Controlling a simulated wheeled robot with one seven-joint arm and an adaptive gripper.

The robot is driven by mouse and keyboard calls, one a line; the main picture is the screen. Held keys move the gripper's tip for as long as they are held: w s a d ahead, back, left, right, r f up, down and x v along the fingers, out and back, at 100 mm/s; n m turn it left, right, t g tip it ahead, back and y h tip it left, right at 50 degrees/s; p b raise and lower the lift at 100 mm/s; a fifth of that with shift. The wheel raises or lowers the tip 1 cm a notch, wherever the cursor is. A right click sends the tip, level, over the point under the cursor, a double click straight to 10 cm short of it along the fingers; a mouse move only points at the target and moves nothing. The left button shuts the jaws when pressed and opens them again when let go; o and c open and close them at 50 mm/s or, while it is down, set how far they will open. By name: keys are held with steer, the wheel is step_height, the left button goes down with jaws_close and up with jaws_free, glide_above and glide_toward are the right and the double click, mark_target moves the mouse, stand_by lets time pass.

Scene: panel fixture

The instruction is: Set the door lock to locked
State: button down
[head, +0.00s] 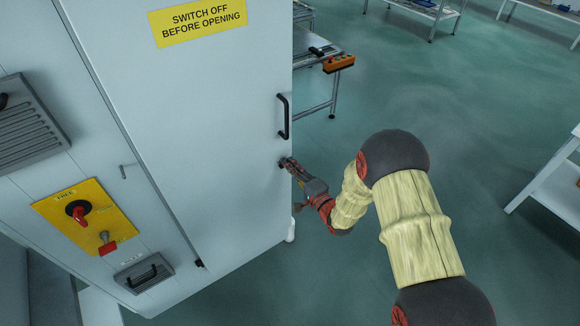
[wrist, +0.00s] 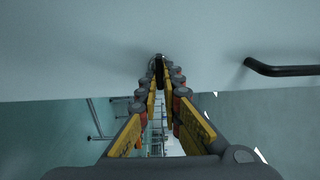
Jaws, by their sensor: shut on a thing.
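The white cabinet door (head: 200,110) fills the left middle of the head view. Near its right edge, below the black door handle (head: 284,116), is the small dark door lock (head: 281,164). My gripper (head: 286,163) reaches it from the right, its fingertips at the door face. In the wrist view the fingers of my gripper (wrist: 159,80) converge on the narrow dark knob of the lock (wrist: 159,64) and are shut on it. The fingers hide most of the lock, and I cannot tell its setting or read any marks.
A yellow plate (head: 85,217) with a red rotary switch (head: 77,210) is on the cabinet's left face. A yellow sign (head: 198,20) is on the door. The door handle also shows in the wrist view (wrist: 285,70), right of my fingers. A workbench (head: 318,75) stands behind.

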steer(key=c, duration=2)
jaws_free()
steer(key=v, duration=1.2)
